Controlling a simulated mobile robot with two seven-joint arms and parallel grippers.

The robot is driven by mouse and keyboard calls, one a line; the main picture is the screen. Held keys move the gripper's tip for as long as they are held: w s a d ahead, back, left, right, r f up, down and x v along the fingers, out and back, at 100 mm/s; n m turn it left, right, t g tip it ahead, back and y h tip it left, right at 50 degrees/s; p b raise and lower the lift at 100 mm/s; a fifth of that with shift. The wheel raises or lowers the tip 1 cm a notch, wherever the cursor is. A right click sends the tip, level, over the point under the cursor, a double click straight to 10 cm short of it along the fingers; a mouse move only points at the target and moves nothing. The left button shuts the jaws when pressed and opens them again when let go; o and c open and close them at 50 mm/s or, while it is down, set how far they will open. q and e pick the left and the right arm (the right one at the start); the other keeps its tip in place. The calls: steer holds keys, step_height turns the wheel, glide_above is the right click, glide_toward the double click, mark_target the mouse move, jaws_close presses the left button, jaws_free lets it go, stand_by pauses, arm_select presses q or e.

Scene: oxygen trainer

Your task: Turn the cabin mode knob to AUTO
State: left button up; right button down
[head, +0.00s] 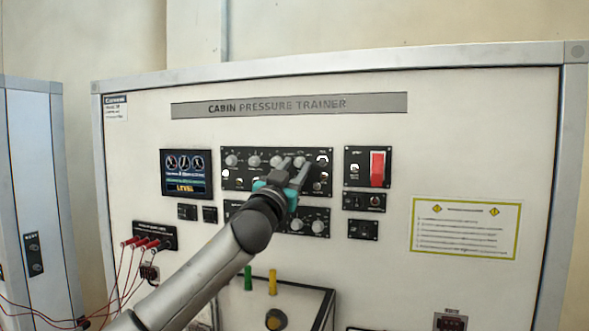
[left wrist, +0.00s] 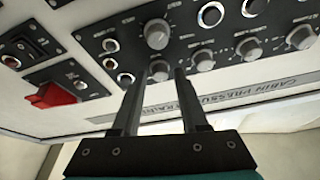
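The Cabin Pressure Trainer panel (head: 370,140) stands in front of me. Its upper black sub-panel (head: 226,180) carries a row of grey knobs; their labels are too small to read, so I cannot tell which is marked cabin mode. My left gripper (head: 294,168) is at the right part of this row. Its fingers (left wrist: 158,78) are apart, with nothing seen held. In the left wrist view the row's end knob (left wrist: 158,70) appears between the fingertips; I cannot tell whether they touch it. A larger knob (left wrist: 157,33) lies just beyond. My right gripper is not in view.
A red guarded switch (head: 377,168) is right of the sub-panel, also seen in the left wrist view (left wrist: 52,95). A display (head: 186,173) is to the left. Red cables (head: 120,270) hang at lower left. Yellow and green posts (head: 272,281) stand below.

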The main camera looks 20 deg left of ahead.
arm_select(q)
jaws_close()
stand_by(0.4)
steer(key=n+b, duration=0.1)
steer(key=n+y+b, duration=0.1)
steer(key=n, duration=0.1)
steer(key=n+y+b, duration=0.1)
steer(key=shift+d+f, duration=0.2)
steer(key=shift+f, duration=0.05)
steer(key=n+y+b, duration=0.2)
steer(key=n, duration=0.2)
steer(key=shift+d, duration=0.15)
steer(key=n+g+y, duration=0.1)
steer(key=n, duration=0.2)
steer(key=shift+r+y, duration=0.2)
steer(key=shift+y, duration=0.2)
steer(key=shift+r+n+g+y, duration=0.1)
steer(key=shift+n+g+y, duration=0.35)
steer(key=shift+n, duration=1.05)
steer(key=shift+y, duration=0.25)
steer(key=shift+n, duration=0.3)
